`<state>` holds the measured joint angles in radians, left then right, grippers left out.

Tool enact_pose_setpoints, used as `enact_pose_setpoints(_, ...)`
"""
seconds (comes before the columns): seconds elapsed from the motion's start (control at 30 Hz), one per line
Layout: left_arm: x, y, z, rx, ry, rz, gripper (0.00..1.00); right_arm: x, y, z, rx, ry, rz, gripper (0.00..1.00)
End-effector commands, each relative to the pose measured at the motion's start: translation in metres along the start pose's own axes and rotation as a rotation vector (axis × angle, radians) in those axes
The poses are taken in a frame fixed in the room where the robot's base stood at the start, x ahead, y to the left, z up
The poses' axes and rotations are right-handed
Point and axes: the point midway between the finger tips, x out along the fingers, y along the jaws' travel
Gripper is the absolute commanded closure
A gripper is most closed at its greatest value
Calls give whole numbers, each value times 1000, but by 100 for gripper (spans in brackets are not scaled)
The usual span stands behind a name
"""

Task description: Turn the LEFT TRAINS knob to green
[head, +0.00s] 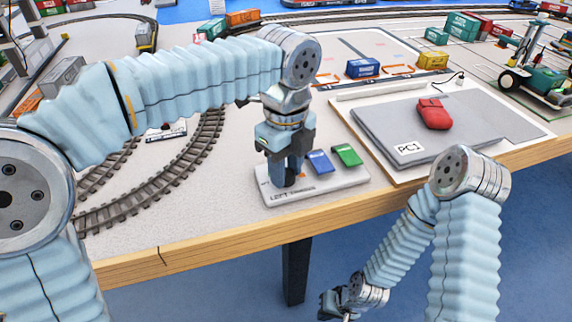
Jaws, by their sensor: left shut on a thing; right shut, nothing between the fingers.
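My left gripper (287,176) points down over the left part of a pale control panel (335,188) near the table's front edge. The panel's printed label, partly readable as LEFT, lies just in front of the gripper. The gripper is shut on the knob, which its fingers mostly hide. Which way the knob points cannot be told. A blue block (319,162) and a green block (346,155) stand on the panel to the right of the gripper. My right gripper (338,308) hangs low in front of the table, shut and empty, away from the panel.
A grey pad (385,125) marked PC1 with a red mouse-like object (433,114) lies right of the panel. Curved train track (150,195) runs at the left. Blue (362,68) and yellow containers stand behind. The wooden table edge (215,247) is in front.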

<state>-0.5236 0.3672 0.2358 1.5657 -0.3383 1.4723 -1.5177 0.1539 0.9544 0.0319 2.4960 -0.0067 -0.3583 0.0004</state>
Motion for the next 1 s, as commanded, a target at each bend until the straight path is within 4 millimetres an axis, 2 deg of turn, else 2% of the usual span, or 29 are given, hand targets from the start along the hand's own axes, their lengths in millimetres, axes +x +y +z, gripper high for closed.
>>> enact_pose_setpoints(0.13, 0, 0, 0, 0, 0, -1, 96, 0, 0, 0, 0, 0, 0, 100)
enact_pose_setpoints(0.17, 0, 0, -1, 0, 1, -1, 64, 0, 0, 0, 0, 0, 0, 100)
enact_pose_setpoints(0.3, 0, 0, 0, 0, 0, -1, 42, 0, 0, 0, 0, 0, 0, 100)
enact_pose_setpoints(0.33, 0, 0, 0, -1, 0, -1, 40, 0, 0, 0, 0, 0, 0, 100)
enact_pose_setpoints(0.67, -4, 0, 0, -1, 0, -1, 40, 0, 0, 0, 0, 0, 0, 100)
enact_pose_setpoints(0.83, -30, -1, 0, -1, 1, -4, 40, 1, 0, 0, 0, 0, 0, 100)
enact_pose_setpoints(1.0, -75, -2, 0, -1, 0, -6, 40, 0, 0, 0, 0, 0, 0, 100)
